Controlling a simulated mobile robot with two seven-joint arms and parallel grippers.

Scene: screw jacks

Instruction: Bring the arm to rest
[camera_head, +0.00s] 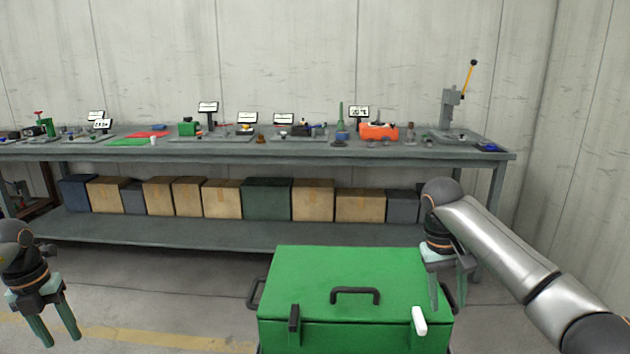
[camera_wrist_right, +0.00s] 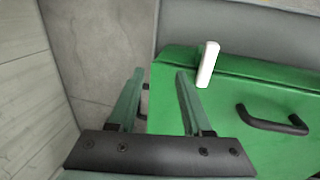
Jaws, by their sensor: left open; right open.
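My right arm (camera_head: 495,240) comes in from the right in the head view. My right gripper (camera_head: 450,290) is open and empty, pointing down at the right end of a green case (camera_head: 350,275). In the right wrist view the open fingers (camera_wrist_right: 160,100) show, with the green lid and a white latch (camera_wrist_right: 208,64) beyond them. I cannot tell whether a finger touches the case. My left gripper (camera_head: 55,325) is open and empty at the lower left of the head view, pointing down over the floor.
The green case is closed, with a black lid handle (camera_head: 355,296), a black latch (camera_head: 294,318) and side handles. Behind it stands a long grey workbench (camera_head: 250,158) with tools and small signs. Boxes (camera_head: 222,197) line its lower shelf. Floor is clear between left gripper and case.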

